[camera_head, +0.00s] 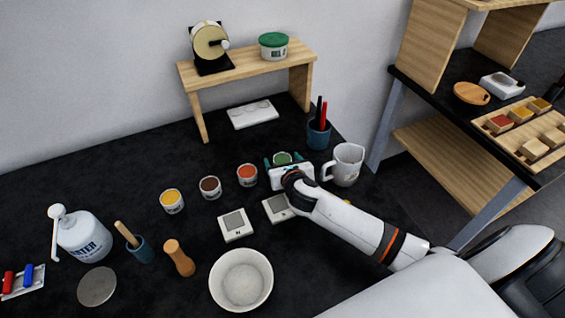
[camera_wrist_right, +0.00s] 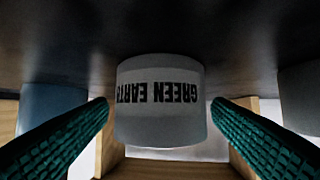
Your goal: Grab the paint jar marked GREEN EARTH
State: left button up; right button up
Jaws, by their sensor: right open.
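The GREEN EARTH jar (camera_wrist_right: 160,105) is a small white pot whose black label reads upside down in the right wrist view. In the head view its green top (camera_head: 282,157) shows just beyond my right gripper (camera_head: 283,163), which hides most of its body. My right gripper is open, and in the right wrist view its teal ridged fingers (camera_wrist_right: 165,130) lie on either side of the jar, with a visible gap to each side. Whether the jar is fully between the fingertips cannot be told. My left gripper is not in view.
Jars with orange (camera_head: 247,174), brown (camera_head: 210,187) and yellow (camera_head: 172,200) tops stand to the left. A white mug (camera_head: 346,165) stands close on the right, a blue pen cup (camera_head: 318,136) behind. A small wooden shelf (camera_head: 247,68) stands at the back. A white bowl (camera_head: 241,303) is in front.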

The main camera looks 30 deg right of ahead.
jog(key=x, duration=0.2)
jog(key=shift+w+f, duration=0.15)
jog(key=shift+w, duration=0.15)
jog(key=c, duration=1.1)
jog(key=shift+c, duration=0.2)
